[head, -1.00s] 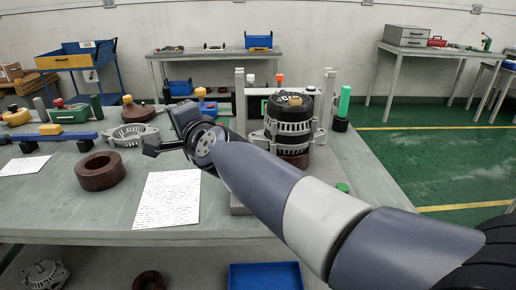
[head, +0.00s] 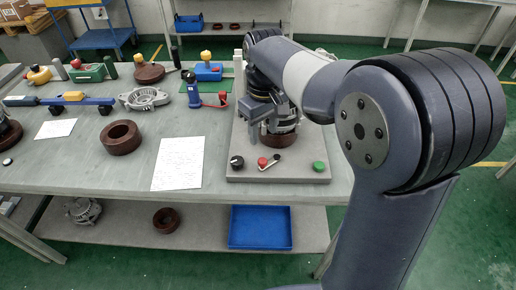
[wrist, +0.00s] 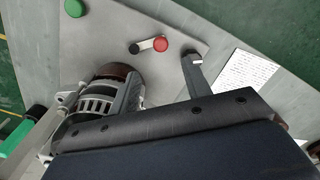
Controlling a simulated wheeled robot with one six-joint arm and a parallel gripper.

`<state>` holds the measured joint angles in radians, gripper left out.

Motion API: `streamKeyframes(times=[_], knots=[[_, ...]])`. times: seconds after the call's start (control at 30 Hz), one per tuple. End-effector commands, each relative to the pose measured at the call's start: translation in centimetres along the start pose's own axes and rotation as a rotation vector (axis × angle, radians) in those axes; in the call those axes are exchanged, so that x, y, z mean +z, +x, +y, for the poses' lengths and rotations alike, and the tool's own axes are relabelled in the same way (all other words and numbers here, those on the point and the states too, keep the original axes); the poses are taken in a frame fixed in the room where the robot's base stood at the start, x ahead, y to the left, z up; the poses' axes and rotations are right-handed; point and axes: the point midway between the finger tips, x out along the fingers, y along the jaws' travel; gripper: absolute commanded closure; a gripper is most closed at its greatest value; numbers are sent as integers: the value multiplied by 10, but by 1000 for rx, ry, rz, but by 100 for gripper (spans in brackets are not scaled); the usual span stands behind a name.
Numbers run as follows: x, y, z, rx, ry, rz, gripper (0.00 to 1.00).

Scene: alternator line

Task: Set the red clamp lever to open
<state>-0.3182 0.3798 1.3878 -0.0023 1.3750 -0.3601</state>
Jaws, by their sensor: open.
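The red clamp lever (head: 262,162) is on the front of the grey fixture plate, a short pale bar with a round red knob at one end and a small black end. The lever also shows in the wrist view (wrist: 160,44), beyond the fingertips.
The alternator (wrist: 97,105) is close beside one finger. A paper sheet (head: 178,163) and a brown ring (head: 119,137) lie on the table to the left.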

Motion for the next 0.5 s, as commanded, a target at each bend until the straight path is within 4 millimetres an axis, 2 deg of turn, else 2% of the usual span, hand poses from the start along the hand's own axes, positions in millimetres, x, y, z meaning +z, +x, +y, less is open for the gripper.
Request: streamKeyframes(times=[0.5], knots=[[1, 87, -1, -3, 1, -4, 54]])
